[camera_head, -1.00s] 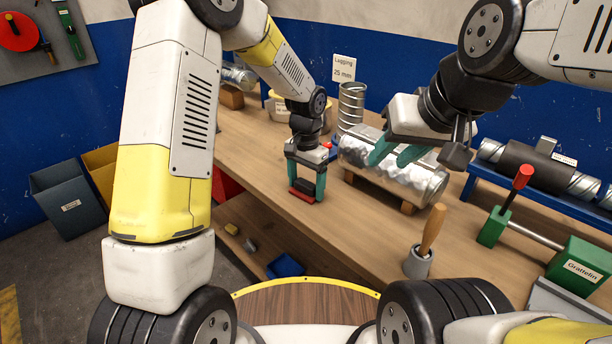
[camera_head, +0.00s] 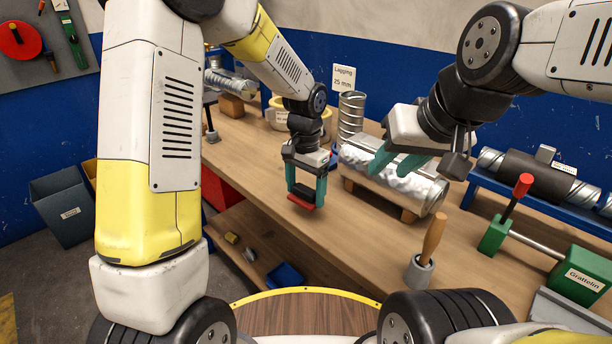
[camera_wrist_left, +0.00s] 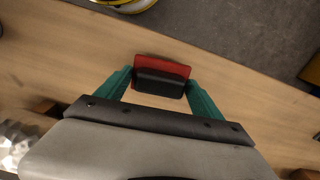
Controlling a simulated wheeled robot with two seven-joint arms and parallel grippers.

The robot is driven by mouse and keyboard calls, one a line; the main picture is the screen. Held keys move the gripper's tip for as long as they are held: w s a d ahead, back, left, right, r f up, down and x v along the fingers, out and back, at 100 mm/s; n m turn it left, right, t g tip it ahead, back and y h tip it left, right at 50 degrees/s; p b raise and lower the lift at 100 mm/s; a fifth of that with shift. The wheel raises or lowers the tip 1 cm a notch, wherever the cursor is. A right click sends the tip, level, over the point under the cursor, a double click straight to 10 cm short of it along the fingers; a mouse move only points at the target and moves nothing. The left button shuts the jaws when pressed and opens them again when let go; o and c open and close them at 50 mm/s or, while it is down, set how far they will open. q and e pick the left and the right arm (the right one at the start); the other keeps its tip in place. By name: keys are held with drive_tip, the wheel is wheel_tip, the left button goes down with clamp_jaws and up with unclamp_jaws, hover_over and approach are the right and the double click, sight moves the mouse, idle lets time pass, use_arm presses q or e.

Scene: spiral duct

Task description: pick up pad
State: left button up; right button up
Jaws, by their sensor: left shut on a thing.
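The pad is a small block with a red base and a dark top. In the head view the pad (camera_head: 303,201) sits between the green fingers of my left gripper (camera_head: 306,193), over the front part of the bench. The left wrist view also shows the pad (camera_wrist_left: 160,78) gripped at its ends between the fingertips (camera_wrist_left: 160,86). My left gripper is shut on it. The pad seems to be just above the bench, near its front edge. My right gripper (camera_head: 400,163) has its green fingers spread apart beside the duct, with nothing seen between them.
A spiral duct with silvery wrapping (camera_head: 390,180) rests on wooden cradles to the right of my left gripper. An upright spiral duct piece (camera_head: 351,115) stands behind. A wooden-handled tool in a grey holder (camera_head: 420,268) and a green clamp (camera_head: 494,232) stand at right.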

use_arm(q)
drive_tip(key=s+r, duration=0.1)
drive_tip(key=s, duration=1.1)
drive_tip(key=shift+s+a, duration=0.25)
drive_tip(key=shift+a, duration=0.15)
drive_tip(key=shift+r, duration=0.1)
